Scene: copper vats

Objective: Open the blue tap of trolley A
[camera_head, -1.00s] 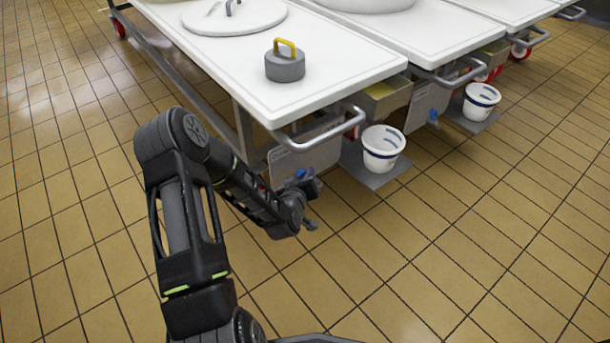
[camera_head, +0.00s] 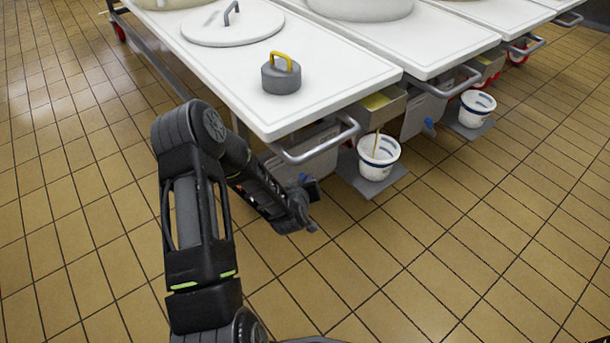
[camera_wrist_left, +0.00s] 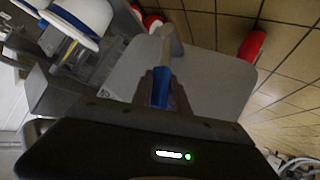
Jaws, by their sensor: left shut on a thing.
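The blue tap (camera_wrist_left: 160,88) sits between my left gripper's fingers in the left wrist view, in front of a grey panel (camera_wrist_left: 205,85). A small part of the blue tap (camera_head: 304,178) also shows in the head view, below the near white-topped trolley (camera_head: 330,78). My left gripper (camera_head: 309,198) is shut on it; the fingertips are mostly hidden in the head view. A white bucket (camera_head: 379,154) with blue marks stands on a low grey shelf beside the panel. A thin yellowish stream (camera_head: 376,143) falls into it. My right gripper is out of view.
A grey weight with a yellow handle (camera_head: 281,76) and a round lid (camera_head: 232,24) lie on the trolley top. A metal push bar (camera_head: 318,147) juts out above my left gripper. Another trolley with a bucket (camera_head: 476,108) stands to the right. The tiled floor in front is clear.

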